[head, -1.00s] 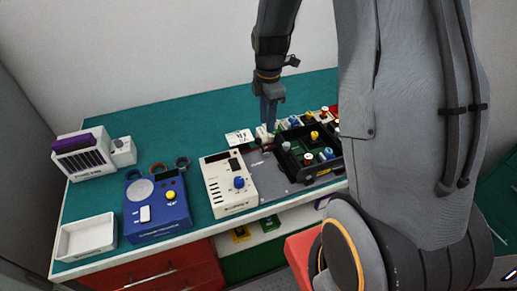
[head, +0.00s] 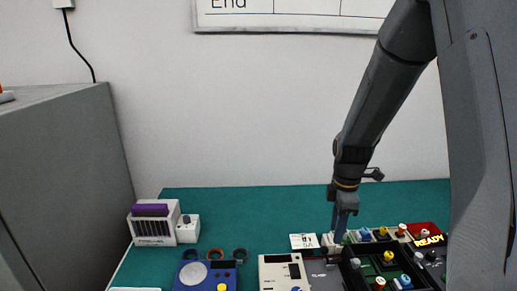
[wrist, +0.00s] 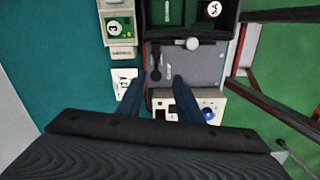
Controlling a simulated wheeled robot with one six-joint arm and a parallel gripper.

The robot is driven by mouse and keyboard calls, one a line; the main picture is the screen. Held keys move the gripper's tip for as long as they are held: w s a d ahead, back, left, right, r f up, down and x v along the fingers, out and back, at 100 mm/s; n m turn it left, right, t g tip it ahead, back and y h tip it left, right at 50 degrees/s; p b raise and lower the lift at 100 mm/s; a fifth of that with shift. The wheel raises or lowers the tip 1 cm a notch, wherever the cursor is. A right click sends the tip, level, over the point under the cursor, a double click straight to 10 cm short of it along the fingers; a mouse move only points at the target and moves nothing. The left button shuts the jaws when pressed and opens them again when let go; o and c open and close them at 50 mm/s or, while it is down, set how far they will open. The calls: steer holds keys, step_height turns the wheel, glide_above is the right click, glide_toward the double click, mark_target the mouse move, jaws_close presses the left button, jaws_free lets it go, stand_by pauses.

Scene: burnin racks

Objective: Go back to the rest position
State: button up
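My gripper (head: 341,226) hangs pointing down over the right part of the green bench in the head view, beside the black compartment tray (head: 345,272). In the wrist view its two dark blue fingers (wrist: 156,92) stand apart with nothing held between them. Below the fingers lies a grey plate (wrist: 206,67) with a dark lever and a light round knob. The tips look above the plate, but the exact height cannot be told.
A cream device (head: 270,275), a blue device (head: 190,284) and a white unit with a purple top (head: 150,226) stand on the bench (head: 270,205). A small white card (head: 303,241) lies left of my gripper. A grey cabinet (head: 60,170) stands at left.

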steer(key=s+a+f+m+b, duration=0.2)
steer(key=s+m+b, duration=0.3)
steer(key=m, duration=0.3)
steer(key=s+a+f+m+t+b, duration=0.1)
steer(key=s+a+f+m+b, duration=0.2)
steer(key=s+m, duration=0.4)
steer(key=shift+a+f+m+b, duration=0.35)
steer(key=shift+a+m+b, duration=0.25)
steer(key=shift+b, duration=0.25)
steer(key=shift+c, duration=0.2)
